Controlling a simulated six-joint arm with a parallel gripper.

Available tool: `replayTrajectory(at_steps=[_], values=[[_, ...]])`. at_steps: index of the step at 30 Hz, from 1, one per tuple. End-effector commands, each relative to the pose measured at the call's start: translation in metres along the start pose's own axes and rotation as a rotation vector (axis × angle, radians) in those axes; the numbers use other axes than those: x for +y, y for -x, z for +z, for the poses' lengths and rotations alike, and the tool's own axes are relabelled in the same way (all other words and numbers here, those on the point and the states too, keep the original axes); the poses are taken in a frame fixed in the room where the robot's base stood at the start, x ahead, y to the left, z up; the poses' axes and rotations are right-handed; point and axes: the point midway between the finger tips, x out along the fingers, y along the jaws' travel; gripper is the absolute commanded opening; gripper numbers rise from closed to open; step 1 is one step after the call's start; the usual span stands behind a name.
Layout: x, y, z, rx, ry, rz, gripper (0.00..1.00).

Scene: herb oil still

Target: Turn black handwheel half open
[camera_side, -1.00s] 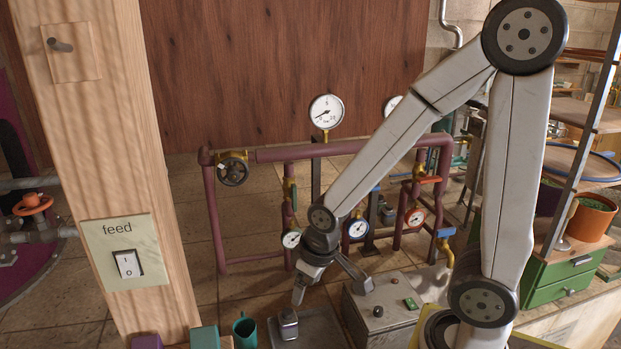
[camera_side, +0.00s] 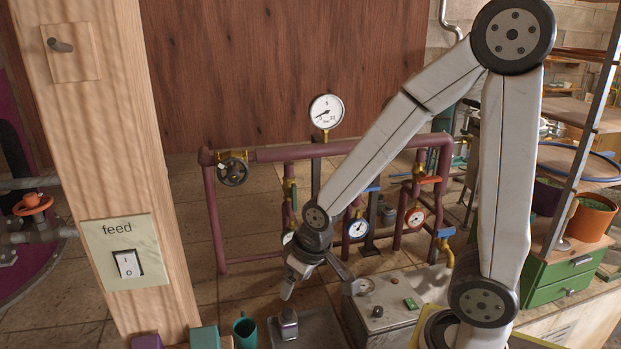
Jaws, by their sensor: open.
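The black handwheel (camera_side: 233,171) sits on a brass valve at the left end of the purple pipe frame (camera_side: 280,153). My gripper (camera_side: 318,285) points down with its fingers spread apart, in front of the pipe frame. It is below and to the right of the handwheel, well apart from it. Its left finger ends close above a small metal object (camera_side: 288,323) on a grey tray; I cannot tell whether they touch. The gap between the fingers looks empty.
A wooden post (camera_side: 120,180) with a feed switch (camera_side: 128,264) stands at the left. A large white gauge (camera_side: 326,111) rises above the pipes. A teal mug (camera_side: 245,332) stands at the front.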

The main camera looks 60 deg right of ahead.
Motion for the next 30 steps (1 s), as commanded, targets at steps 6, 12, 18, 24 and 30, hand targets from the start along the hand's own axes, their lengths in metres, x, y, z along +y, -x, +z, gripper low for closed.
replayTrajectory(at_steps=[6, 12, 18, 24, 30], values=[[-0.004, -0.012, -0.06, 0.191, -0.179, -0.031, 0.86], [0.002, -0.02, -0.128, 0.431, -0.407, -0.056, 0.86], [0.021, -0.023, -0.188, 0.677, -0.635, -0.067, 0.86], [0.047, -0.022, -0.232, 0.929, -0.85, -0.059, 0.86], [0.078, -0.018, -0.26, 1.186, -1.042, -0.031, 0.86]])
